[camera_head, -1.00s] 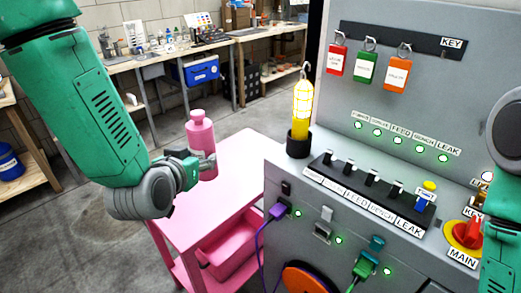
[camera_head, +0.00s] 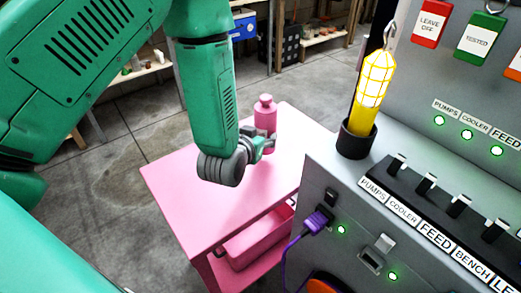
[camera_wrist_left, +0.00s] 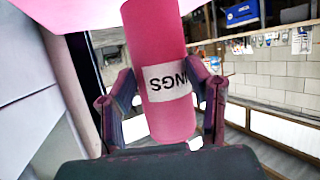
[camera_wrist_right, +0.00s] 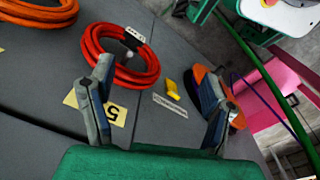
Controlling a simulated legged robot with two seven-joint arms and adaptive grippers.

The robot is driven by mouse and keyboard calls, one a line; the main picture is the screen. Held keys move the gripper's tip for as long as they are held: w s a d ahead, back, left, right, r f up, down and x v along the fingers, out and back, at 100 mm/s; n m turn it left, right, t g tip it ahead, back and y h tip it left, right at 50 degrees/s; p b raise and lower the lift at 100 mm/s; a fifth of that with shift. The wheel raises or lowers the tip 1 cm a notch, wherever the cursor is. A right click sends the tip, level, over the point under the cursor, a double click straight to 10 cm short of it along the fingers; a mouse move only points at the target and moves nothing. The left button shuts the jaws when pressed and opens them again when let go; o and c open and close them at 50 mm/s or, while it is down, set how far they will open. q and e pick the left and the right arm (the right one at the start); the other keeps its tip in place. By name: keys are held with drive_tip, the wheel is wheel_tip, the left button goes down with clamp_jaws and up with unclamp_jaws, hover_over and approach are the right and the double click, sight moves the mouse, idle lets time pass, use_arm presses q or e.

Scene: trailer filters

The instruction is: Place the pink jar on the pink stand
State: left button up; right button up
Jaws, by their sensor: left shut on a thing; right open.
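The pink jar (camera_head: 265,117) is upright in my left gripper (camera_head: 262,146), over the far right part of the pink stand's top (camera_head: 190,190). In the left wrist view my left gripper (camera_wrist_left: 165,95) has a finger on each side of the jar (camera_wrist_left: 158,50), which shows a white label with upside-down letters. A pink surface of the stand (camera_wrist_left: 85,12) lies close to one end of the jar. I cannot tell whether the jar's base touches the stand. My right gripper (camera_wrist_right: 158,75) is open and empty, seen only in the right wrist view.
The grey control cabinet (camera_head: 320,185) stands right of the stand, with a yellow lamp (camera_head: 373,85) in a black holder and a row of switches. A pink bin (camera_head: 258,243) sits under the stand's top. A red hose coil (camera_wrist_right: 125,55) lies near my right gripper.

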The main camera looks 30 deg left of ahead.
use_arm(q)
drive_tip(key=f, duration=0.4)
drive_tip(key=shift+a+f+b, duration=0.1)
drive_tip(key=shift+a+b, duration=0.15)
drive_tip(key=shift+b, duration=0.1)
drive_tip(key=shift+d, duration=0.15)
drive_tip(key=o, duration=1.2)
drive_tip(key=shift+o, duration=0.2)
drive_tip(key=shift+s, duration=0.1)
drive_tip(key=p+v, duration=0.1)
drive_tip(key=v, duration=1.1)
